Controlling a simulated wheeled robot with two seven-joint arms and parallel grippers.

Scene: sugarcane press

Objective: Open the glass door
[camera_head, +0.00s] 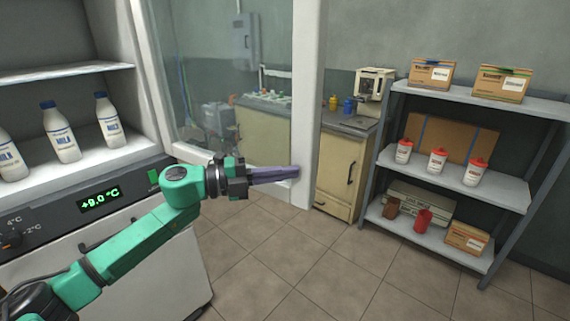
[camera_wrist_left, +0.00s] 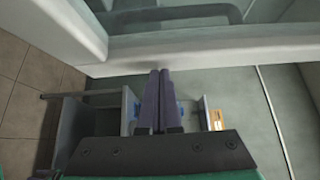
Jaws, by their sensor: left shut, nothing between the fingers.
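The glass door (camera_head: 307,95) has a white frame around a clear pane and stands swung out from the white fridge, to the right of its opening. Its frame also crosses the top of the left wrist view (camera_wrist_left: 190,48). My left gripper (camera_head: 292,173) is shut and empty, with its purple fingers together. My right gripper is out of view.
Milk bottles (camera_head: 60,132) stand on the fridge shelf at left, above a display panel (camera_head: 100,200). A metal shelf rack (camera_head: 470,180) with boxes and red-capped bottles stands at right. A cabinet (camera_head: 342,170) stands behind the door. The tiled floor (camera_head: 330,270) in front is clear.

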